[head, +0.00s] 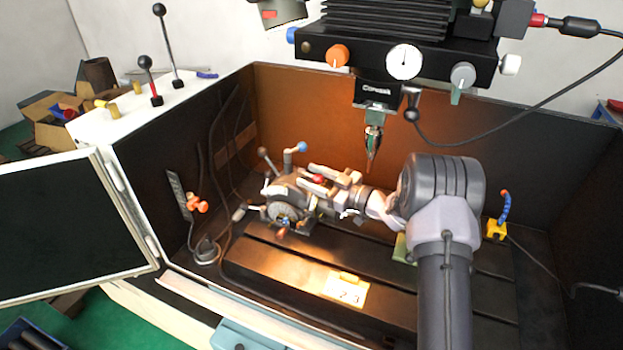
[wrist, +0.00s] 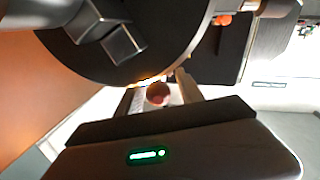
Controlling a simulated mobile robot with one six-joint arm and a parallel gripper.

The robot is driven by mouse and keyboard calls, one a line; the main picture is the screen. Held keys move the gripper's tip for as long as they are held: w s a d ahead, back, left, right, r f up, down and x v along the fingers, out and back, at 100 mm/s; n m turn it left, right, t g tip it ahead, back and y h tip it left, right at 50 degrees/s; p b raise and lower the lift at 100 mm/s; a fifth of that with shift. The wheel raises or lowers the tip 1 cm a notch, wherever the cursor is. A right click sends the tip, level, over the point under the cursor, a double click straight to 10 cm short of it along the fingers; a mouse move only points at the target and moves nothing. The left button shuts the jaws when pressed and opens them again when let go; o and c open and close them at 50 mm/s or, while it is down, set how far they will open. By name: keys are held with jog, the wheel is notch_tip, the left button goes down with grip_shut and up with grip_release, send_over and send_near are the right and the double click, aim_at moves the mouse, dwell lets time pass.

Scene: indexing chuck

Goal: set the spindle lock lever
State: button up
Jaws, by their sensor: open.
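The indexing chuck unit (head: 284,205) sits on the machine bed, with a dark-knobbed lever (head: 263,153) and a blue-knobbed lever (head: 301,147) rising from it. A red ball knob (head: 318,178) shows between the two pale fingers of my gripper (head: 308,180). In the wrist view the red knob (wrist: 158,93) lies between the open fingers of my gripper (wrist: 157,90), with a gap on each side. The lever's arm is hidden, and I cannot tell for certain that this knob is the spindle lock lever's. The dark round chuck face (wrist: 110,45) with metal jaws fills the upper left.
The spindle with its tool (head: 374,140) hangs above and behind my gripper. Dark enclosure walls (head: 310,110) stand around the bed.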

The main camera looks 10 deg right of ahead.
jog(key=shift+w, duration=0.2)
grip_shut()
dwell(1.3)
